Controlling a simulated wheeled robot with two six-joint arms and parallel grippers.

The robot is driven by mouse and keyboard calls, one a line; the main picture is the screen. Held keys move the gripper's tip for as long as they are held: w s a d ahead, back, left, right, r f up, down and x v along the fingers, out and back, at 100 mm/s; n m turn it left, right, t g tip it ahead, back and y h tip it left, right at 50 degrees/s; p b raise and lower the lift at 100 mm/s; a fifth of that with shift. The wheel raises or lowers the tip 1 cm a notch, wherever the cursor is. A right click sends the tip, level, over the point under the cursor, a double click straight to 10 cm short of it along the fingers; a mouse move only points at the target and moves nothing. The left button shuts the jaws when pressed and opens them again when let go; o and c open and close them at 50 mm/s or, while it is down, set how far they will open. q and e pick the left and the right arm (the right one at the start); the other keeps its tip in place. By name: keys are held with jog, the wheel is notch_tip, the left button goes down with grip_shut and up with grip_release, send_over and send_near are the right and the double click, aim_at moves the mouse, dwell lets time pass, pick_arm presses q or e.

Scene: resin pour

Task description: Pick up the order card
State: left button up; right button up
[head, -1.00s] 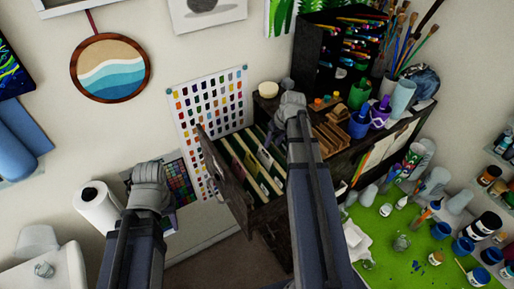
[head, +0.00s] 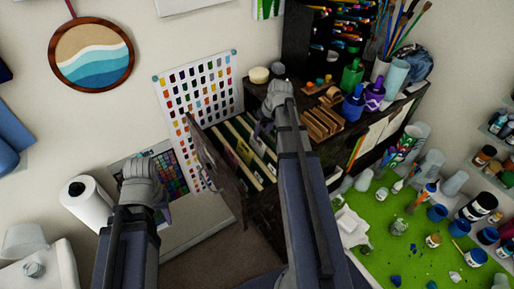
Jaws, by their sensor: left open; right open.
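I cannot pick out the order card for certain in the head view. An open drawer (head: 216,170) of the dark cabinet holds several upright cream and green dividers (head: 238,160), and a card among them would be too small to tell. My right gripper (head: 264,131) is open above the drawer's back right part, and its arm hides the drawer's right side. My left gripper (head: 160,200) is open, low and left of the drawer front, before the colour chart leaning at the wall. Its fingertips are mostly hidden by the wrist.
The dark cabinet top (head: 338,132) carries a wooden rack (head: 321,123), paint bottles and brush pots. A green work mat (head: 385,235) with several paint jars lies at the right. A white paper roll (head: 86,200) stands at the left. A colour swatch poster (head: 196,88) hangs behind the drawer.

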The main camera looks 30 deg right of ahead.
aim_at(259, 139)
jog(key=shift+b+x, duration=1.65)
jog(key=shift+x, duration=0.55)
jog(key=shift+d+f, duration=0.1)
jog(key=shift+f, duration=0.1)
jog(key=shift+c, duration=0.3)
grip_shut()
